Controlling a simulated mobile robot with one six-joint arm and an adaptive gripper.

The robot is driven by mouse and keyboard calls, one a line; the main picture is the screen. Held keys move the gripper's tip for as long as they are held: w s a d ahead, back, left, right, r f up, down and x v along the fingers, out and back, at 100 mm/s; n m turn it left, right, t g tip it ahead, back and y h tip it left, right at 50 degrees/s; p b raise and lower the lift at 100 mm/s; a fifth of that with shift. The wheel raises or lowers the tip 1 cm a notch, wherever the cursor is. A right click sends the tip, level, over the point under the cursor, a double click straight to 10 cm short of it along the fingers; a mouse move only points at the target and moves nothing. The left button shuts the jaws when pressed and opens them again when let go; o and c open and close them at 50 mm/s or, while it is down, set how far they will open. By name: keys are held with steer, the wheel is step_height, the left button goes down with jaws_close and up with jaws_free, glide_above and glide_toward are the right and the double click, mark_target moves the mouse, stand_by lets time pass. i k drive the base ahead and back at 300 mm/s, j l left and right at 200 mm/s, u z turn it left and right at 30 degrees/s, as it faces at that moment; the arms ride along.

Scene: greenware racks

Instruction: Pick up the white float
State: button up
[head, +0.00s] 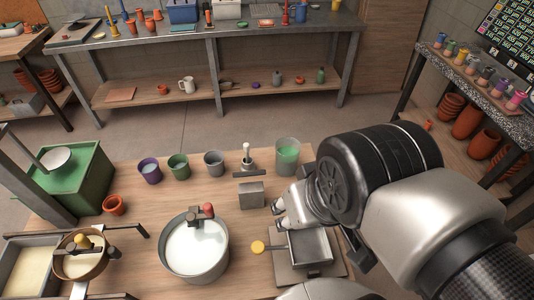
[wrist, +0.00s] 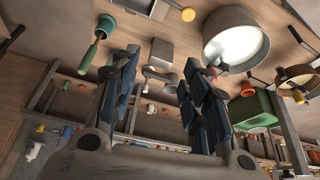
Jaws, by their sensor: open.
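The white float (head: 247,150) stands upright in a small grey holder (head: 247,165) at the back of the workbench, between a grey cup and a green-filled glass. In the wrist view, a small pale shape between my fingers appears to be the float (wrist: 150,87), though its outline is unclear. My gripper (head: 277,214) is open, right of and nearer than the float, beside a grey block (head: 251,195). Its spread fingers (wrist: 160,75) hold nothing and are apart from the float.
A bucket of white liquid (head: 195,248) stands at front centre. Purple (head: 149,171), green (head: 179,167) and grey (head: 214,164) cups line the back left. The green-filled glass (head: 288,155) is close right of the float. A metal tray (head: 305,250) lies under my wrist.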

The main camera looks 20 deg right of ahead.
mark_target(246, 146)
steer(key=l, duration=0.5)
steer(key=k+l+u, duration=0.1)
steer(key=l, duration=0.45)
steer(key=k+l, duration=0.1)
steer(key=l, duration=0.4)
steer(key=l+u, duration=0.15)
steer(key=l, duration=0.35)
steer(key=i+l+u, duration=0.15)
steer(key=i+l, duration=0.2)
steer(key=i, duration=0.25)
steer(key=i+l+u, duration=0.15)
steer(key=i+l, duration=0.25)
steer(key=i, duration=0.2)
steer(key=i+j, duration=0.1)
steer(key=j, duration=0.1)
